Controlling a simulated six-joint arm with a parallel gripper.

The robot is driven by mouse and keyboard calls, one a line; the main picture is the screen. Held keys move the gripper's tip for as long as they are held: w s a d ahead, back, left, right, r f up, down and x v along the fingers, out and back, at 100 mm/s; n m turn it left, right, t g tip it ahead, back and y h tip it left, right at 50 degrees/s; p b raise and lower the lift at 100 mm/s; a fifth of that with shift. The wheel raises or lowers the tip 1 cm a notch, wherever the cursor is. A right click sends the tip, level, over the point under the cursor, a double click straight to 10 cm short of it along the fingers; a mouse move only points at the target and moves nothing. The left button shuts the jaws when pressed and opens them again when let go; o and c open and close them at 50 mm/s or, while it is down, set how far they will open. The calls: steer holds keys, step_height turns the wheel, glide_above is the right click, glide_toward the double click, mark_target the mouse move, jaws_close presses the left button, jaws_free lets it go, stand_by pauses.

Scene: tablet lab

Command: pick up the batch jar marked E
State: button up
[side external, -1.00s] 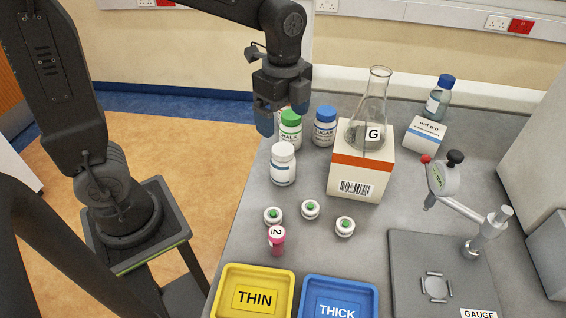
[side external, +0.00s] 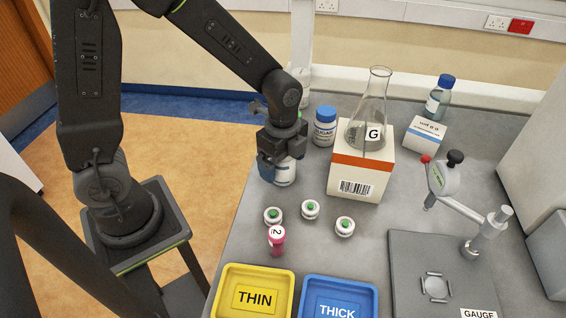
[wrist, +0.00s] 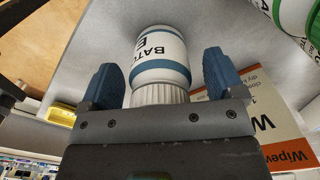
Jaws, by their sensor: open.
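The white batch jar with a blue band (side external: 285,173) stands on the grey bench, partly hidden by my gripper in the side view. In the wrist view the jar (wrist: 158,50) shows "BATCH" and "E" on its label, with its ribbed white lid toward my gripper. My gripper (side external: 279,166) is open, pointing down over the jar. In the wrist view my gripper (wrist: 163,82) has one blue finger on each side of the jar, with a visible gap on both sides.
A blue-capped jar (side external: 324,128) and a carton (side external: 357,170) bearing a flask (side external: 370,110) stand close right. Small green-marked pots (side external: 310,209) and a pink vial (side external: 277,242) are in front, before the yellow tray (side external: 222,290) and blue tray (side external: 372,297). A green-capped jar (wrist: 314,25) is nearby.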

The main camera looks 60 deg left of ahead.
steer(key=c, duration=1.1)
steer(key=shift+o, duration=0.2)
steer(key=shift+r, duration=0.1)
